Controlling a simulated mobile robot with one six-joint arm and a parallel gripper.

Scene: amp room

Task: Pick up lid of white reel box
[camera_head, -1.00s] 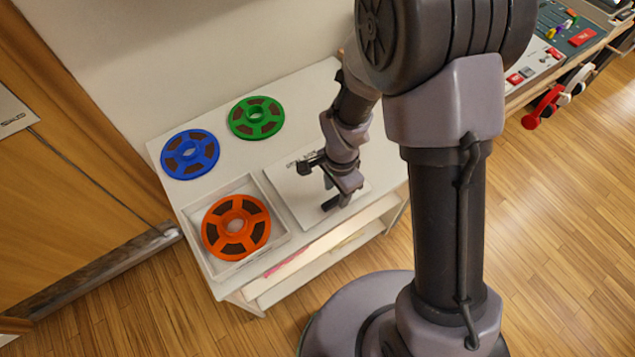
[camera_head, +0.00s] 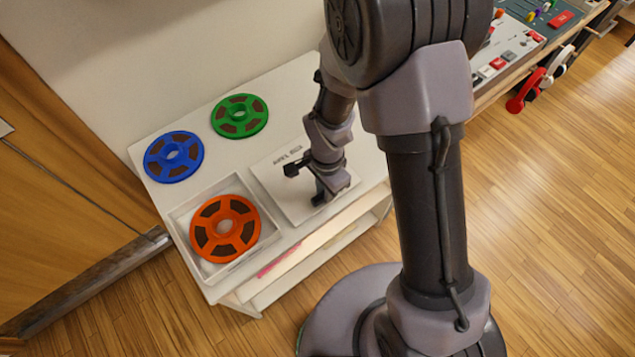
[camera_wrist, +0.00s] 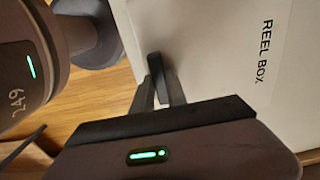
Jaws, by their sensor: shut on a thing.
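The lid of the white reel box (camera_head: 278,188) is a flat white square on the white table, right of the open box (camera_head: 186,207). Its "REEL BOX" lettering shows in both views. My gripper (camera_head: 319,197) is at the lid's front right part. I cannot tell whether the lid is lifted off the table. An orange reel (camera_head: 224,228) lies in the open box.
A blue reel (camera_head: 174,156) and a green reel (camera_head: 240,116) lie at the back of the white table (camera_head: 205,180). A shelf is under the tabletop. A mixing console (camera_head: 515,45) and red headphones (camera_head: 527,92) are at the upper right. The wall stands behind the table.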

